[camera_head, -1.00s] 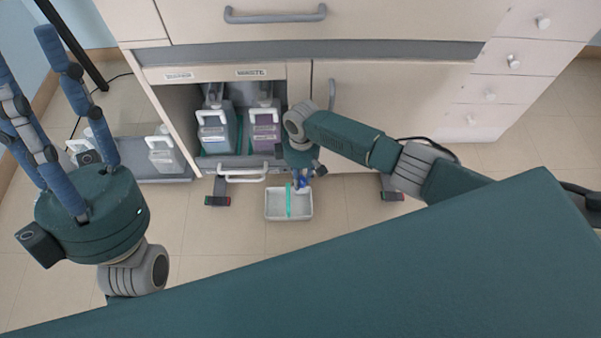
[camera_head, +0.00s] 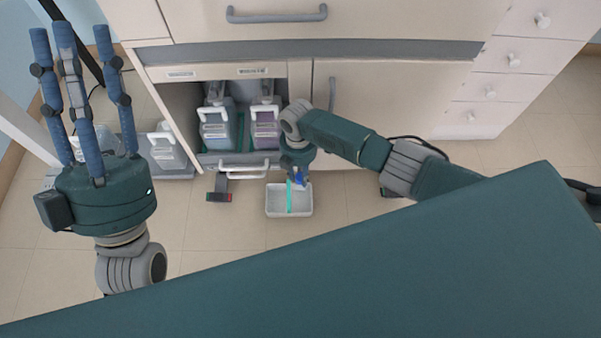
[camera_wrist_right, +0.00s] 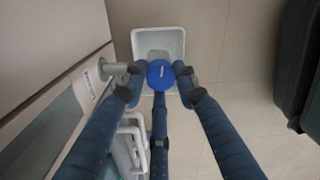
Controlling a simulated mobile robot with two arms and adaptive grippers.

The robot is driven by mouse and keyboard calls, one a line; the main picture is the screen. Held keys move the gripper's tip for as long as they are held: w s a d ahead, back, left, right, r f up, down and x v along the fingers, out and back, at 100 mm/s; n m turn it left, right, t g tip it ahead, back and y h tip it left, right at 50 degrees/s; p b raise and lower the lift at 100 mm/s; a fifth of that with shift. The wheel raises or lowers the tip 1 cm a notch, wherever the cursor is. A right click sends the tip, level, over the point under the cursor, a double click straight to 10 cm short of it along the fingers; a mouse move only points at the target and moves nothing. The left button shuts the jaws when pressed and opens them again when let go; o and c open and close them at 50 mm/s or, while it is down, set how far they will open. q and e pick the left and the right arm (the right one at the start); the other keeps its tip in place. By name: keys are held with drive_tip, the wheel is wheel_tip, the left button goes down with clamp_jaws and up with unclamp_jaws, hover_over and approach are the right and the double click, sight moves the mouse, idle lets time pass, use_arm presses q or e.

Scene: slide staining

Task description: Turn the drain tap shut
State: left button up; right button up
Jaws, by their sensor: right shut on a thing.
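The drain tap's round blue knob (camera_wrist_right: 161,75) shows in the right wrist view, at the end of a short grey pipe (camera_wrist_right: 112,69). My right gripper (camera_wrist_right: 158,80) is shut on the knob, its fingers around the rim from both sides and below. In the head view my right gripper (camera_head: 299,177) is low in front of the open cabinet, and a bit of blue shows there. The knob's exact turn angle cannot be told. My left gripper (camera_head: 70,31) is open and empty at the left, fingers spread and pointing up the picture.
A white tray (camera_head: 289,211) stands on the floor under the tap; it also shows in the right wrist view (camera_wrist_right: 143,42). Jugs with grey-blue (camera_head: 216,131) and purple (camera_head: 265,129) labels stand in the cabinet. Another jug (camera_head: 166,152) stands left.

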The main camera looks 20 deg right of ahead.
sight(297, 175)
drive_tip(key=shift+a+r+n, duration=0.1)
drive_tip(key=shift+a+n, duration=0.45)
drive_tip(key=shift+n, duration=0.15)
drive_tip(key=shift+s, duration=0.1)
drive_tip(key=o, duration=1.1)
drive_tip(key=shift+d, duration=0.2)
drive_tip(key=r, duration=1.1)
drive_tip(key=shift+w+a+r, duration=0.1)
drive_tip(key=shift+w+r, duration=0.2)
drive_tip(key=shift+r, duration=0.1)
